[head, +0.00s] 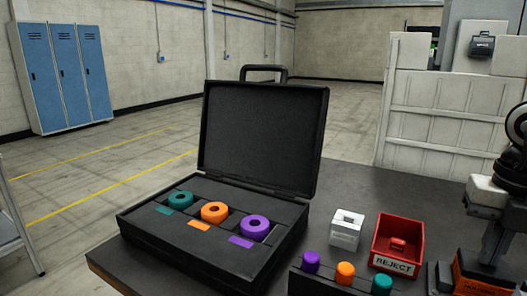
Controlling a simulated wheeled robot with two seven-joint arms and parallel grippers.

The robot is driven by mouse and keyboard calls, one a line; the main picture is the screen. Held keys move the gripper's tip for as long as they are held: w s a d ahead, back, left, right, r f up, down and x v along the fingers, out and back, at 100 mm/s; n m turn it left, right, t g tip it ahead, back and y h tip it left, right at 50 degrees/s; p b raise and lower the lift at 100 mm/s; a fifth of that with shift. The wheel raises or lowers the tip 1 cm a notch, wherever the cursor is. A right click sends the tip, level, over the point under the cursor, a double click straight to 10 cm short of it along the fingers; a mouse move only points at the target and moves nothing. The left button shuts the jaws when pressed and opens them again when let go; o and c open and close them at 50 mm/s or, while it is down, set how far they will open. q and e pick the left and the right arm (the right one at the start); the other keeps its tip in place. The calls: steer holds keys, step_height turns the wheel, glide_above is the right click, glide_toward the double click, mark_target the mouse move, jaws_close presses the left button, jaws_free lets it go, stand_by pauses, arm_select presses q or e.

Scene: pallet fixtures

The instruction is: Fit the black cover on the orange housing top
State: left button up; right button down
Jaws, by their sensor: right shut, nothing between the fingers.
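An orange block (470,283) with dark lettering on its front stands at the bottom right edge of the head view, partly cut off; it looks like the orange housing. Dark material shows at its top, but I cannot tell whether this is the black cover. My right gripper (488,258) comes down from the right, with its white body above and its dark fingers at the top of the orange block. It is shut and holds nothing. I cannot tell whether the fingertips touch the block. My left gripper is not in view.
An open black case (165,240) holds teal, orange and purple rings. In front are a rack (318,284) with purple, orange and teal caps, a white box (346,232) and a red REJECT bin (394,265). The dark table (372,187) is clear behind them.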

steer(key=shift+f, duration=0.15)
stand_by(0.4)
steer(key=shift+r+p, duration=2.05)
steer(key=shift+r, duration=1.55)
